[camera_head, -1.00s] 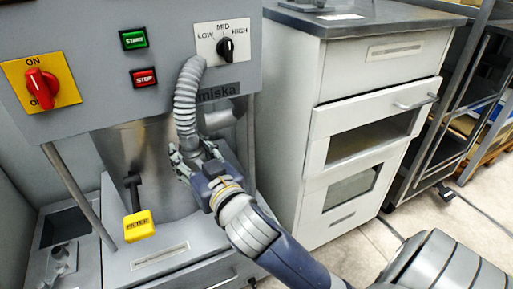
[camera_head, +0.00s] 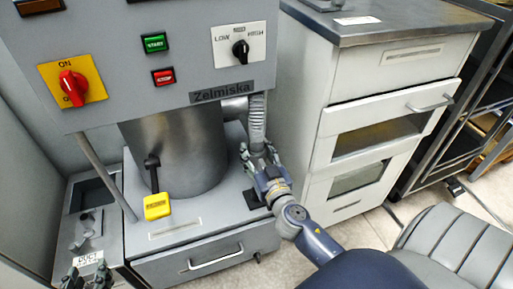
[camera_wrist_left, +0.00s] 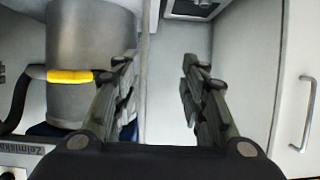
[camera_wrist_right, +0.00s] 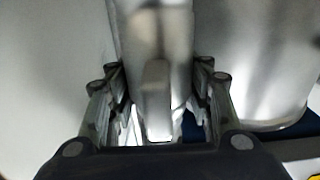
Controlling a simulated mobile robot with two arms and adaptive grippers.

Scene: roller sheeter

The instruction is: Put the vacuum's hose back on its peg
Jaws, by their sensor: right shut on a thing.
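The ribbed grey hose (camera_head: 257,122) runs vertically at the right end of the vacuum's panel (camera_head: 130,60), beside the steel drum (camera_head: 178,150). My right gripper (camera_head: 259,154) is shut on its lower part, between the drum and the white cabinet. In the right wrist view a grey metallic piece (camera_wrist_right: 155,40) stands between the fingers (camera_wrist_right: 158,85), with the drum to the right. My left gripper (camera_head: 88,282) is at the lower left corner of the head view, partly cut off. In the left wrist view its fingers (camera_wrist_left: 160,90) are apart and empty. I cannot clearly make out the peg.
A yellow-tagged lever (camera_head: 157,206) stands before the drum. A dark square plate (camera_head: 252,199) lies on the grey base, below my right gripper. The white cabinet (camera_head: 300,110) stands close on the right. A slanted strut (camera_head: 105,178) is left of the drum.

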